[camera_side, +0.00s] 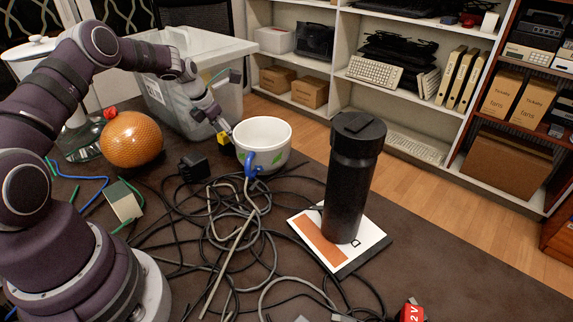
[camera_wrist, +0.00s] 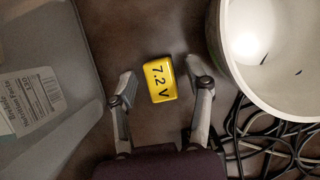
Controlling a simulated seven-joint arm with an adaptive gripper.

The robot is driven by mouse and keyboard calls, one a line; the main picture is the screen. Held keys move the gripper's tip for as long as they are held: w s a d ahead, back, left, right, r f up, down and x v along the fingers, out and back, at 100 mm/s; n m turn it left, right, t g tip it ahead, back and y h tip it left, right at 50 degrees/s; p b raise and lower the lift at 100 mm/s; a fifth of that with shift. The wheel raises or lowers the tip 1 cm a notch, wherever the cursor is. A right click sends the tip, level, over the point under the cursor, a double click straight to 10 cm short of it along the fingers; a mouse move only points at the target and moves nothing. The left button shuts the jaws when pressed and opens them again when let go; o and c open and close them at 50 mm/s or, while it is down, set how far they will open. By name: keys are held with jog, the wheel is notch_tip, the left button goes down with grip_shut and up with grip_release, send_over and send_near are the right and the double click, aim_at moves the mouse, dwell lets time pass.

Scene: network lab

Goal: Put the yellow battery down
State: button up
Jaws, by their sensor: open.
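The yellow battery (camera_wrist: 160,80), marked 7.2 V, shows between the two fingers of my gripper (camera_wrist: 165,85) in the wrist view. A gap shows on each side of it, so the fingers are apart from it. In the side view the battery (camera_side: 222,138) is a small yellow patch by the tip of my gripper (camera_side: 222,127), just left of the white mug. My gripper is open and points down there. From these views I cannot tell for sure whether the battery rests flat on the table.
A white mug (camera_side: 264,140) stands close to the right of the battery, and a grey plastic bin (camera_side: 215,90) is on its left and behind. An orange ball (camera_side: 132,139), a black adapter (camera_side: 194,167), tangled cables (camera_side: 225,235) and a black bottle (camera_side: 350,180) crowd the table.

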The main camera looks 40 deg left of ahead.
jog(key=v, duration=1)
jog(key=s+d+r+m+y, duration=0.1)
jog(key=s+d+r+m, duration=0.1)
jog(key=d+r+m, duration=0.45)
jog(key=s+d+r+m, duration=0.15)
jog(key=d+m, duration=0.25)
jog(key=m, duration=0.5)
jog(key=s+d+m, duration=0.4)
jog(key=s+m, duration=0.2)
jog(key=m, duration=0.4)
jog(key=s+d+m+t+h, duration=0.1)
jog(key=s+d+m, duration=0.3)
jog(key=m, duration=0.6)
jog(key=shift+s+d+r, duration=0.25)
jog(key=shift+s+r, duration=0.05)
jog(key=shift+s, duration=0.95)
jog(key=shift+m, duration=0.25)
